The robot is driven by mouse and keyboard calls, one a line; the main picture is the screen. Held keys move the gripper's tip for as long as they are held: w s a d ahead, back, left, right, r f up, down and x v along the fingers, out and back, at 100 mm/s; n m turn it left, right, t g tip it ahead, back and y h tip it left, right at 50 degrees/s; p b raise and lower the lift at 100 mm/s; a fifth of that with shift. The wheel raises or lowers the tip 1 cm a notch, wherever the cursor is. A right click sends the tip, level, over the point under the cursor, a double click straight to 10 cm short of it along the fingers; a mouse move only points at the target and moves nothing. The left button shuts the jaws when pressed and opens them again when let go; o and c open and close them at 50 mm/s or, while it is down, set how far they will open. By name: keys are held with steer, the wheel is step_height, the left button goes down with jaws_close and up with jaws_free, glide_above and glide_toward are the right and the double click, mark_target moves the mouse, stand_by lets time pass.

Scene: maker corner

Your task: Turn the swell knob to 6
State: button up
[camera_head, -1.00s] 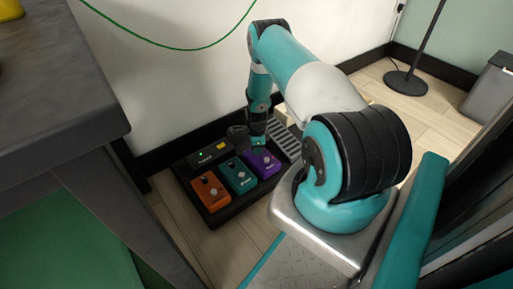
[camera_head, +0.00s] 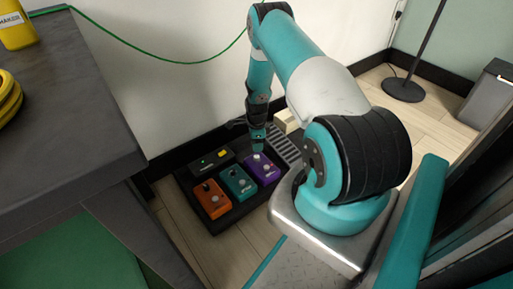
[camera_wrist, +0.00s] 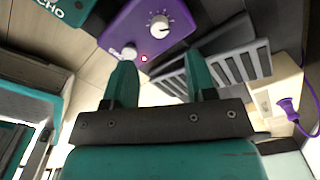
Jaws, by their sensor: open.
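The purple pedal (camera_head: 265,174) sits at the right end of the row on the pedalboard. The wrist view shows it at the top (camera_wrist: 130,28), with its label mostly hidden. Its white knob (camera_wrist: 160,26) has a dark pointer mark; I cannot read any numbers around it. A pale round footswitch (camera_wrist: 129,52) and a lit red light (camera_wrist: 143,58) are nearby. My gripper (camera_wrist: 160,76) is open and empty, its two teal fingers apart and pointing toward the pedal. In the head view my gripper (camera_head: 257,146) is just above the pedal's far end; contact with the knob cannot be told.
A teal pedal (camera_head: 238,183) and an orange pedal (camera_head: 211,199) stand to the left on the black board. A black box (camera_head: 212,162) lies behind them. A grey slatted pedal (camera_head: 285,148) is at the right. A dark bench (camera_head: 75,120) stands at the left.

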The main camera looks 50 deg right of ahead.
step_height(320, 180, up, 10)
steer(key=p, duration=0.3)
steer(key=shift+f, duration=0.25)
